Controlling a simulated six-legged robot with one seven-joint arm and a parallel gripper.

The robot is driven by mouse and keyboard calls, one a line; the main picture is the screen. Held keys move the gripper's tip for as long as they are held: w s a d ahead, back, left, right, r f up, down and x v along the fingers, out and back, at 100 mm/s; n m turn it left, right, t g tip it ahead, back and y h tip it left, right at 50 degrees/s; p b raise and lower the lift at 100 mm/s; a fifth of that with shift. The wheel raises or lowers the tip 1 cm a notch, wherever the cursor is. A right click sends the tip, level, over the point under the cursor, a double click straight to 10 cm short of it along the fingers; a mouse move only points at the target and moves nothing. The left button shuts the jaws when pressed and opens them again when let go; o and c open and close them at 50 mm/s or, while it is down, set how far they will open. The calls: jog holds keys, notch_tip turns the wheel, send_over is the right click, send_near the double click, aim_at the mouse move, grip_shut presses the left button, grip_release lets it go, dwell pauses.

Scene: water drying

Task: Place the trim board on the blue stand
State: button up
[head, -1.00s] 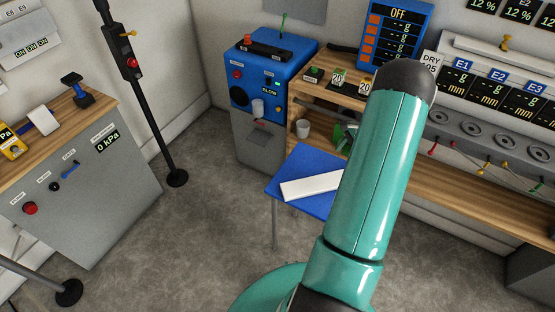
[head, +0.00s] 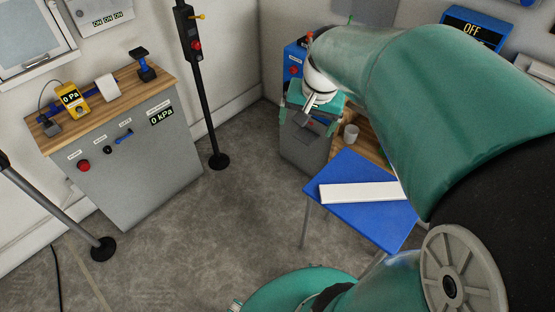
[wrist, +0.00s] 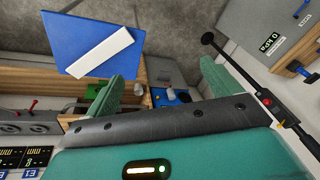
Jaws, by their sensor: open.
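The white trim board (head: 362,191) lies flat on the blue stand (head: 345,169), across its top. My arm's green links cover part of the stand's right side, and the board's right end reaches the edge of them. In the wrist view the board (wrist: 100,51) lies on the blue stand (wrist: 67,32) at the upper left, apart from my fingers. My gripper (head: 308,122) is up and to the left of the stand in the head view, in front of the blue and grey unit. In the wrist view my gripper (wrist: 165,85) has its two green fingers wide apart, with nothing between them.
A wooden-topped cabinet (head: 140,170) stands at the left. A black post (head: 203,100) stands between it and the stand. The floor between cabinet and stand is clear.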

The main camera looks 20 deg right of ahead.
jog(key=s+a+r+n+t, duration=0.2)
jog(key=s+a+r+n, duration=0.1)
jog(key=s+a+n, duration=0.4)
jog(key=s+a, duration=0.3)
jog(key=a, duration=0.2)
jog(key=shift+s+r+t, duration=0.15)
jog(key=shift+s+t, duration=0.25)
